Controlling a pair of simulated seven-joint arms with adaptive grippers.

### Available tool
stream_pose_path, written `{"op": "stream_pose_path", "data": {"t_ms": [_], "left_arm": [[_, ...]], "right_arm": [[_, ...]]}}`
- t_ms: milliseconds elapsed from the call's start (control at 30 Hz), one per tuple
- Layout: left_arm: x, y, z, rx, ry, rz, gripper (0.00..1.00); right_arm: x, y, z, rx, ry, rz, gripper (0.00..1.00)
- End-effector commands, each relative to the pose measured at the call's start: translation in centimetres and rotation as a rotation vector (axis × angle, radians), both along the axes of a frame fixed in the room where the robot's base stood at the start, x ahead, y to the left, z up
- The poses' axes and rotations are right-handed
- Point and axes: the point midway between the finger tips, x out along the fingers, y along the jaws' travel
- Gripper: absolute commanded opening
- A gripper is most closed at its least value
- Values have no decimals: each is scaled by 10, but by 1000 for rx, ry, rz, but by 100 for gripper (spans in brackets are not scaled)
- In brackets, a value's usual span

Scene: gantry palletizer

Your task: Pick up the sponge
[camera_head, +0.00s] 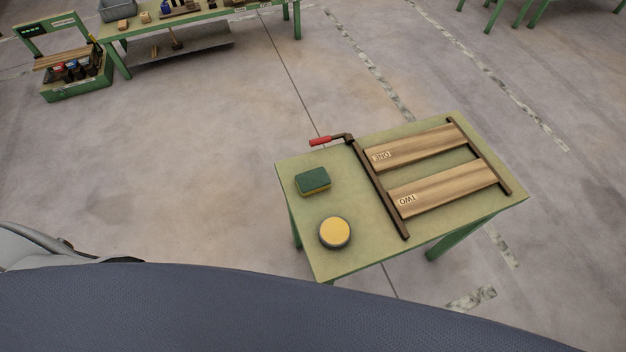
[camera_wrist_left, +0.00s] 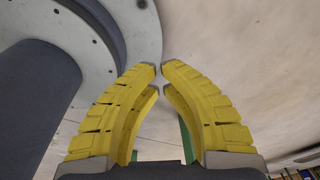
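The sponge (camera_head: 313,182), a block with a dark green top and a yellowish lower part, lies flat on the green table (camera_head: 357,262), near its left edge in the head view. My left gripper (camera_wrist_left: 159,68) shows only in the left wrist view. Its yellow ribbed fingers curve together until the tips almost meet, with nothing between them. The sponge is not in that view, and neither gripper shows in the head view, so the distance from gripper to sponge cannot be told.
A round yellow-topped item (camera_head: 335,232) sits just below the sponge. To its right is a dark frame (camera_head: 376,188) with two wooden boards, marked ONE (camera_head: 415,147) and TWO (camera_head: 445,188), and a red-handled lever (camera_head: 321,141). A loaded green bench (camera_head: 204,18) stands far back. Open floor surrounds the table.

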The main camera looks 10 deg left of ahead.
Motion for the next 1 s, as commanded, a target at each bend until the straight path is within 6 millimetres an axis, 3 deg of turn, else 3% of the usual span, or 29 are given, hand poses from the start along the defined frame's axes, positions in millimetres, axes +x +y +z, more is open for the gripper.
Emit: {"op": "stream_pose_path", "data": {"t_ms": [67, 100, 867, 1000], "left_arm": [[0, 0, 0, 0, 0, 0, 0], [0, 0, 0, 0, 0, 0, 9], [0, 0, 0, 0, 0, -1, 97], [0, 0, 0, 0, 0, 0, 100]], "right_arm": [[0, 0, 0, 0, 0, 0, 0], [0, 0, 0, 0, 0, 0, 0], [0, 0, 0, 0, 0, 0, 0], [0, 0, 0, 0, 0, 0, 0]]}}
